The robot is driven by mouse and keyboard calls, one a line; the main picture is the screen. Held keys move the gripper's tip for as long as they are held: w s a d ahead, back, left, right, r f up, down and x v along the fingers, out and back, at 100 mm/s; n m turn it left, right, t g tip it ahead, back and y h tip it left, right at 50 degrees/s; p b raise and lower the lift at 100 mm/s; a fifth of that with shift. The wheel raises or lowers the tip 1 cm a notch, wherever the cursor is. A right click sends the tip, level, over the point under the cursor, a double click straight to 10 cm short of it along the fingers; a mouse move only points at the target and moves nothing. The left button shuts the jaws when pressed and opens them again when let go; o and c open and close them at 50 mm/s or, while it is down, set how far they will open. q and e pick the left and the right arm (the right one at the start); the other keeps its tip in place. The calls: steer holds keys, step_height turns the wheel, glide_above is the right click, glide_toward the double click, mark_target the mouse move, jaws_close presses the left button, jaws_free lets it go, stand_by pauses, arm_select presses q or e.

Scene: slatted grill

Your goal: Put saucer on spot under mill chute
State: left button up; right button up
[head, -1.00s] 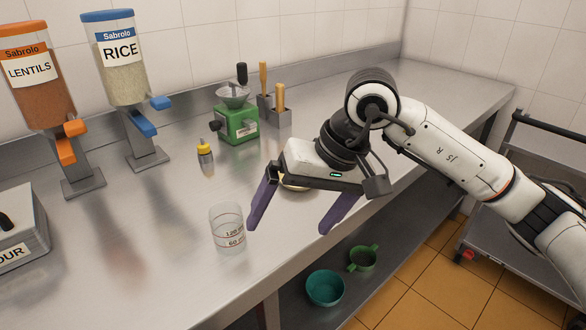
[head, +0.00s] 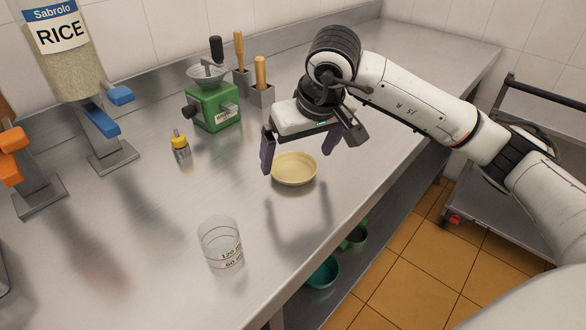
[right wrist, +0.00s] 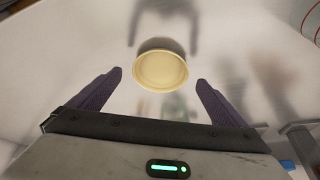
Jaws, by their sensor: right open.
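The green mill (head: 212,106) with a metal hopper stands toward the back wall, left of the saucer. The spot under its chute cannot be made out. My right gripper (head: 300,158) is open and empty, its purple fingers above and behind the saucer, apart from it; it also shows in the right wrist view (right wrist: 160,80). My left gripper is not in view.
A clear measuring cup (head: 221,246) stands at the front of the counter (head: 130,250). The rice dispenser (head: 75,70) is at the left. Bowls (head: 322,272) sit on the shelf below.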

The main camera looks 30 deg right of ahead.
mark_target(293, 170)
steer(key=shift+x, duration=1.9)
steer(key=c, duration=1.4)
